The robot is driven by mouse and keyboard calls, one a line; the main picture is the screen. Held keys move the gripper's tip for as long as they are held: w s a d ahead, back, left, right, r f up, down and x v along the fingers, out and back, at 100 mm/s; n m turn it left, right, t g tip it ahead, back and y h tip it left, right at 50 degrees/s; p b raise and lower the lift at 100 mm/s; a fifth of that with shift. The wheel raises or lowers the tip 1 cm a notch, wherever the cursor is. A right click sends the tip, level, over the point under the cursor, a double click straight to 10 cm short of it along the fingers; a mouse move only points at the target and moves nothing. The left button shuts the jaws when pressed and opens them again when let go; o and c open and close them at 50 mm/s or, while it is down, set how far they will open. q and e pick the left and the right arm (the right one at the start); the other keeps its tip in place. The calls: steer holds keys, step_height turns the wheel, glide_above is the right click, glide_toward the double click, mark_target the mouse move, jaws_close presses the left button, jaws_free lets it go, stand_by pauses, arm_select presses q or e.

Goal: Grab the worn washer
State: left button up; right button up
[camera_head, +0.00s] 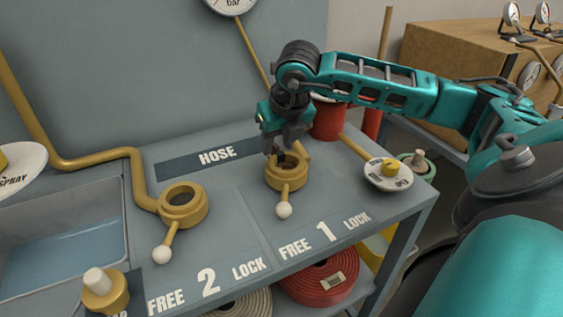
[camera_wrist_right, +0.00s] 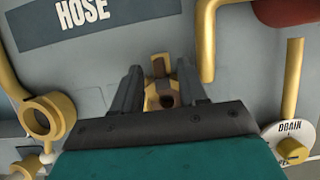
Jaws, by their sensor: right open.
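My right gripper (camera_head: 281,152) is open and points down into the brass ring socket (camera_head: 284,177) marked 1. Its fingertips are at the socket's mouth and partly hide it. In the right wrist view, the two dark fingers (camera_wrist_right: 158,88) stand on either side of the brass socket (camera_wrist_right: 165,100), with a dark opening between them. I cannot make out the worn washer clearly; the fingers and socket wall hide the inside. A second brass ring socket (camera_head: 183,204), marked 2, stands to the left and also shows in the right wrist view (camera_wrist_right: 47,117). My left gripper is not in view.
White-knobbed levers (camera_head: 284,210) (camera_head: 162,254) stick out from both sockets. A brass pipe (camera_head: 100,160) runs to socket 2. A round dial (camera_head: 388,174) and a red canister (camera_head: 327,122) stand at the right. A water basin (camera_head: 122,225) is at the left; a red hose coil (camera_head: 318,287) lies below.

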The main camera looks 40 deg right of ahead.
steer(key=shift+w+f, duration=0.1)
steer(key=shift+f, duration=0.15)
jaws_close()
stand_by(0.3)
steer(key=shift+r, duration=0.1)
